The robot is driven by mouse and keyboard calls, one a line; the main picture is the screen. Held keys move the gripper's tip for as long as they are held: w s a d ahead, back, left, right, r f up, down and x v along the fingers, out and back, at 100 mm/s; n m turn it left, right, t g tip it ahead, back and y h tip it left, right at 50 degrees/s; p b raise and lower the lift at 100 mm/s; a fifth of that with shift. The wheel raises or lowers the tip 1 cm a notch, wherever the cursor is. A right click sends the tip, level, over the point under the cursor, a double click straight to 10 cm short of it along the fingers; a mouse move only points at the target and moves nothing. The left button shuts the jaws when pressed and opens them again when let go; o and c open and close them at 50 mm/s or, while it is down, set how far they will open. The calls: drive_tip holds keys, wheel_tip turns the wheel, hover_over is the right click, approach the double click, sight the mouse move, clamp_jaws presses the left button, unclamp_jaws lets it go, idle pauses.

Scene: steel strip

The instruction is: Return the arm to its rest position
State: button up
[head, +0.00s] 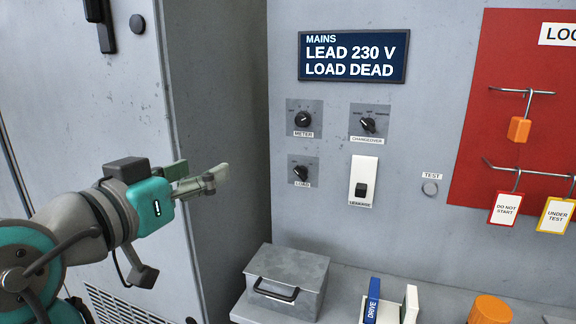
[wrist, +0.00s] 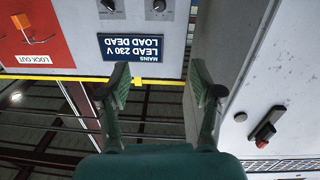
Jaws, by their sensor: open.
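My gripper (head: 222,174) is at the left in the head view, in front of the grey cabinet and apart from the panel. Its green fingers also show in the wrist view (wrist: 162,90), spread apart with nothing between them. My arm reaches in from the lower left of the head view. The wrist view is upside down and shows the mains display (wrist: 143,48) beyond the fingers.
The grey cabinet (head: 90,150) stands close at left. The panel holds the display (head: 352,57), knobs, a leakage switch (head: 360,189) and a red lockout board (head: 500,120). A metal box (head: 288,272), binders (head: 372,300) and an orange cylinder (head: 490,309) stand on the shelf below.

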drive_tip(key=w+d+f+n+t+y, duration=0.1)
drive_tip(key=w+d+f+n+y, duration=0.15)
drive_tip(key=f, duration=0.95)
drive_tip(key=w+d+f+n+t+y, duration=0.1)
drive_tip(key=w+d+f+n, duration=0.25)
drive_tip(key=f, duration=0.75)
drive_tip(key=s+d+f+n+g+y, duration=0.15)
drive_tip(key=s+d+f, duration=0.3)
drive_tip(key=f, duration=0.55)
drive_tip(key=s+d+f+n+y, duration=0.25)
drive_tip(key=d+f, duration=0.35)
drive_tip(key=f, duration=0.3)
drive_tip(key=s+d+f+g, duration=0.1)
drive_tip(key=s+d+f, duration=0.35)
drive_tip(key=s, duration=0.35)
drive_tip(key=s+d+f+g, duration=0.1)
drive_tip(key=s+d+f, duration=0.4)
drive_tip(key=s, duration=0.4)
drive_tip(key=s+d+r+m, duration=0.2)
drive_tip(key=s+m, duration=0.1)
drive_tip(key=s, duration=0.7)
drive_tip(key=s+d+r+m, duration=0.1)
drive_tip(key=s+d+m, duration=0.2)
drive_tip(key=s, duration=0.8)
drive_tip(key=shift+d+r+h, duration=0.15)
drive_tip(key=shift+r+h, duration=0.2)
drive_tip(key=shift+h, duration=0.1)
